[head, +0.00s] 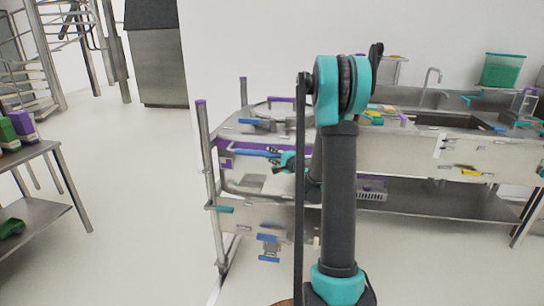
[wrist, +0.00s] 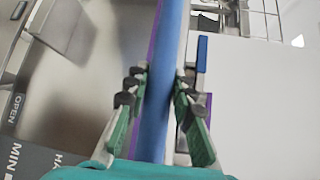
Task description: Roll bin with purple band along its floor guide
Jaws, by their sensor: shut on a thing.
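The bin with the purple band (head: 227,164) is a grey metal box left of my arm in the head view. Its purple band shows near the left end of its front. A blue bar (head: 252,153) runs along the bin's front. My gripper (head: 288,160) is at the bar's right end, partly hidden by my arm. In the wrist view the blue bar (wrist: 158,120) lies between the green-padded fingers of my gripper (wrist: 160,82), shut on it. A pale strip on the floor (head: 216,288), possibly the guide, shows at the lower left of the bin's frame.
Metal posts with purple caps (head: 202,125) stand around the bin. A steel counter with a sink (head: 450,121) is behind and right. A shelf table (head: 40,205) stands at far left. Open floor (head: 145,190) lies between that table and the bin.

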